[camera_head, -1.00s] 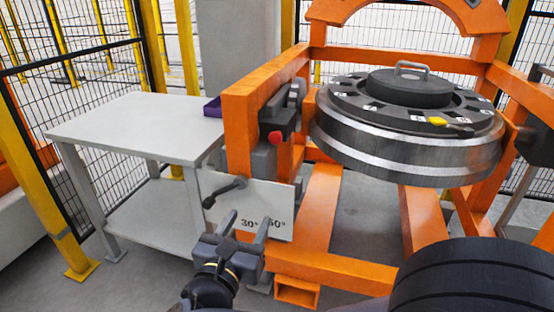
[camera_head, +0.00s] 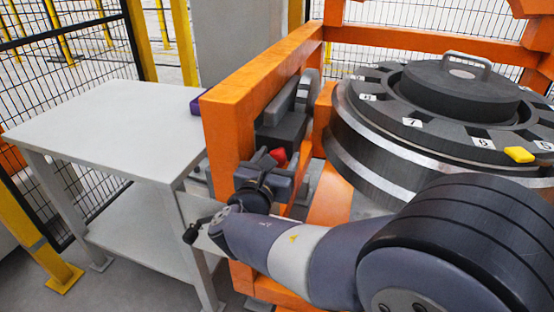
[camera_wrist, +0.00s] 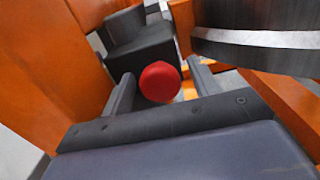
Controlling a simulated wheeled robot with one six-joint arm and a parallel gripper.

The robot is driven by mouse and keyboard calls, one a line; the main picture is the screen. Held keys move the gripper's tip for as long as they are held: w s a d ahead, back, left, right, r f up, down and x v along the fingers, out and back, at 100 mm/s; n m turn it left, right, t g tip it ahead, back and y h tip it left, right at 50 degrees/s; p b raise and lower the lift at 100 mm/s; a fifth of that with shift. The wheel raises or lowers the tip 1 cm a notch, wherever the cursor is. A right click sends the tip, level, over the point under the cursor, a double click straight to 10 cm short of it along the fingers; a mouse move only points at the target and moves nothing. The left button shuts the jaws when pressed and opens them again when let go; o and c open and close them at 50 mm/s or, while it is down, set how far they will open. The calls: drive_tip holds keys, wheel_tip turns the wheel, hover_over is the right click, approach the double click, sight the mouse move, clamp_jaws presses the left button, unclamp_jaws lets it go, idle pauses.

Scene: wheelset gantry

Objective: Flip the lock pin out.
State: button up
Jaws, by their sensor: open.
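The lock pin shows as a red knob (camera_head: 278,156) on the inner side of the orange gantry frame (camera_head: 222,150), beside a dark grey block (camera_head: 283,130). In the wrist view the round red knob (camera_wrist: 160,82) lies between the two fingertips of my gripper (camera_wrist: 160,88). My gripper (camera_head: 272,172) is open, with a finger on each side of the knob; I cannot tell whether either finger touches it. The shaft behind the knob is hidden.
The large round wheelset (camera_head: 360,150) with numbered slots and a yellow piece (camera_head: 519,154) stands close on the right. A grey table (camera_head: 110,115) with a purple bin (camera_head: 197,104) is on the left.

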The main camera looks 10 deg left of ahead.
drive_tip(key=shift+c, duration=0.2)
clamp_jaws()
drive_tip(key=s, duration=0.3)
drive_tip(key=shift+s+a+f, duration=0.1)
drive_tip(key=shift+s+a, duration=0.05)
drive_tip(key=shift+s, duration=0.2)
idle(0.3)
drive_tip(key=shift+o, duration=0.2)
unclamp_jaws()
drive_tip(key=shift+s, duration=0.15)
drive_tip(key=s+p, duration=0.2)
drive_tip(key=s, duration=0.8)
drive_tip(key=shift+s+a, duration=0.4)
drive_tip(key=shift+a, duration=0.05)
